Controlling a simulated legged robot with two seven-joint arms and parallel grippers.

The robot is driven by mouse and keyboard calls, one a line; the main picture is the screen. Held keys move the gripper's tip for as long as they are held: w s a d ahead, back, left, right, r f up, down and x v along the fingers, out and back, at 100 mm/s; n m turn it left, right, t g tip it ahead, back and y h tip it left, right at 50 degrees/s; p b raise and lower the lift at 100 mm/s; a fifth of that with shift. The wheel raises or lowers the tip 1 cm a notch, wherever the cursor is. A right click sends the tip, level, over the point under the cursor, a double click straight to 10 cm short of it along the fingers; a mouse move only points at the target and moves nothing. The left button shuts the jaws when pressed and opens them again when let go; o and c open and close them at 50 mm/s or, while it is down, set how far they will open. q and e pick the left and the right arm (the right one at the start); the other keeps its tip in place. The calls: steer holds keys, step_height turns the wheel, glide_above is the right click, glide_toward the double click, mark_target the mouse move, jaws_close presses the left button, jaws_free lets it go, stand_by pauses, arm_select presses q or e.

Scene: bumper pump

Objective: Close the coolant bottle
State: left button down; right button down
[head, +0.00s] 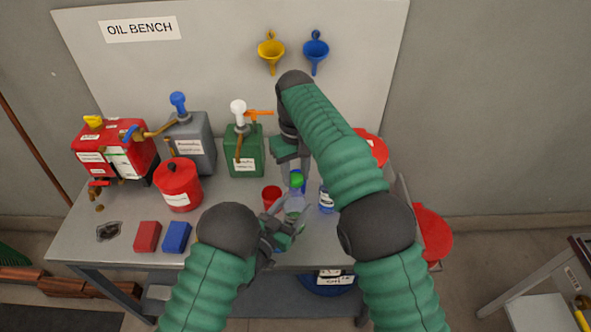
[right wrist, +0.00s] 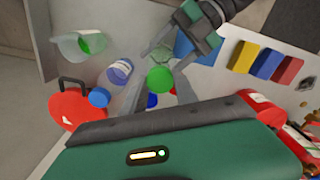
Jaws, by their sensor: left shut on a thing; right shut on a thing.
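A clear bottle (head: 295,203) with a green cap (head: 297,180) stands at the front middle of the bench. I take it as the coolant bottle; no label on it is readable. My left gripper (head: 281,229) is shut on the bottle's body from the front. My right gripper (head: 293,168) reaches down from above and is shut at the green cap. In the right wrist view the green cap (right wrist: 160,79) sits between my right fingertips (right wrist: 160,88), and my left gripper (right wrist: 168,48) is beyond it. The cap's seating on the neck is hidden.
A blue-capped bottle (head: 326,201) stands close on the right. A red cup (head: 271,195) is close on the left. A red can (head: 178,184) and a green can (head: 244,152) stand behind.

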steer(key=shift+f, duration=0.1)
stand_by(0.3)
steer(key=shift+w+a+f, duration=0.1)
steer(key=shift+f, duration=0.75)
steer(key=shift+f, duration=0.55)
